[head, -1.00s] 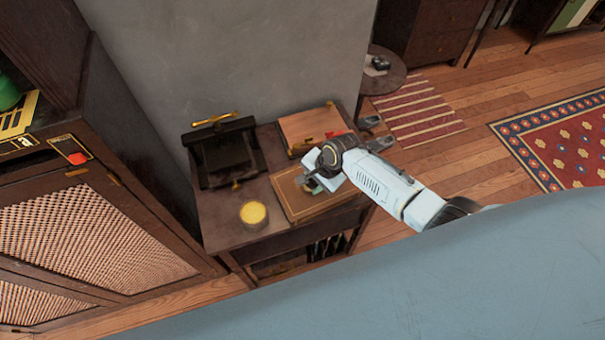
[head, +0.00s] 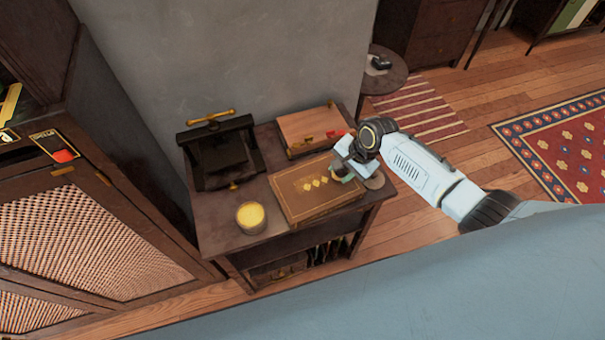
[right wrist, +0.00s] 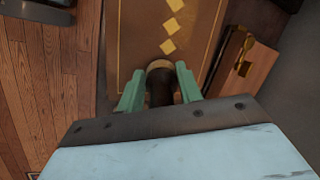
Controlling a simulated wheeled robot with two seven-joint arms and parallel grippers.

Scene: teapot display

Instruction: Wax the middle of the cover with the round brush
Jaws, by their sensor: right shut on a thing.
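The brown book cover (head: 296,202) lies flat on the small dark table, with a thin gold border and three gold diamonds (head: 315,183) in a row at its middle. The cover also shows in the right wrist view (right wrist: 140,30). My right gripper (head: 344,172) is at the cover's right edge in the head view. Its green fingers (right wrist: 160,72) are shut on the round brush (right wrist: 160,90), which has a dark handle and a pale rim at its far end. Whether the brush touches the cover cannot be told. My left gripper is not in view.
A tin of yellow wax (head: 250,216) stands on the table left of the cover. A dark press (head: 218,150) with a brass handle stands behind it, and a wooden box (head: 308,128) lies at the back right. A grey wall rises behind the table.

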